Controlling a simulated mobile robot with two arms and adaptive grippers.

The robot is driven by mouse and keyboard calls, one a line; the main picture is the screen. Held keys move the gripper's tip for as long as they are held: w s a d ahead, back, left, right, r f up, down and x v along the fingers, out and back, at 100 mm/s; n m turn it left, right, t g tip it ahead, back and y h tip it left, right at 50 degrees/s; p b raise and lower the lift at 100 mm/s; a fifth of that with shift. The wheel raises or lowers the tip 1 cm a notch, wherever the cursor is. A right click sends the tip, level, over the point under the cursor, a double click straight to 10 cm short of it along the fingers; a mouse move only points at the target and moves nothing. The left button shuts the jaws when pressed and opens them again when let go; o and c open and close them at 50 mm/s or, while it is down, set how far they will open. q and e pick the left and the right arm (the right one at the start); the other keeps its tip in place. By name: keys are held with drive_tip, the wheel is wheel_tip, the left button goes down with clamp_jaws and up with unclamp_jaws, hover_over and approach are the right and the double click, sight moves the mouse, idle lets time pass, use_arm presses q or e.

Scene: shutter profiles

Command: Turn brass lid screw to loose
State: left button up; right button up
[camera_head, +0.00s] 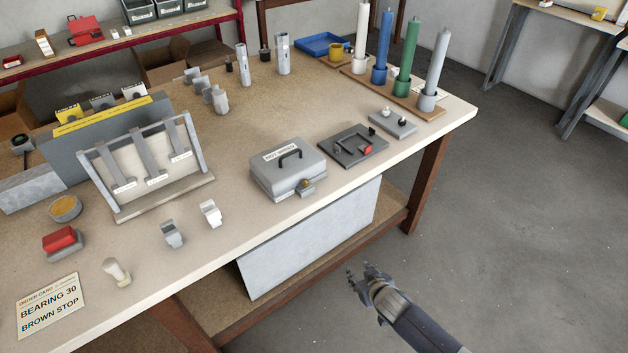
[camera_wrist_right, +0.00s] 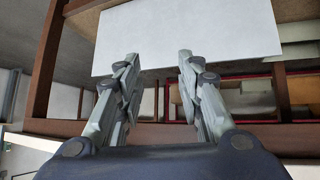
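A grey metal box (camera_head: 288,172) with a labelled lid and a black handle stands near the front edge of the table. A small brass screw (camera_head: 305,186) sits at the front of its lid; how far it is turned is too small to tell. My right gripper (camera_head: 358,276) is off the front of the table, below and to the right of the box. In the right wrist view its two fingers (camera_wrist_right: 157,62) are apart with nothing between them. My left gripper is not in view.
A dark fixture plate (camera_head: 346,147) with a red part lies right of the box. A white panel (camera_head: 310,238) hangs below the table's front edge. The floor to the right is clear.

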drive_tip(key=w+a+r+t+y, duration=0.1)
drive_tip(key=w+a+r, duration=0.2)
drive_tip(key=r, duration=0.5)
drive_tip(key=w+a+r+t+y, duration=0.1)
drive_tip(key=w+a+r, duration=0.25)
drive_tip(key=r, duration=0.45)
drive_tip(key=n+t+y+p, duration=0.1)
approach(306, 183)
drive_tip(key=s+d, duration=0.2)
drive_tip(key=x, duration=0.5)
drive_tip(key=a+r+x, duration=0.1)
drive_tip(key=x, duration=0.2)
drive_tip(key=shift+p, duration=0.35)
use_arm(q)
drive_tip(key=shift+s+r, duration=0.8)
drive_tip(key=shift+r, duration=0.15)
use_arm(e)
drive_tip(key=shift+x, duration=1.15)
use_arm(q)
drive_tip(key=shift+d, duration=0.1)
use_arm(e)
clamp_jaws()
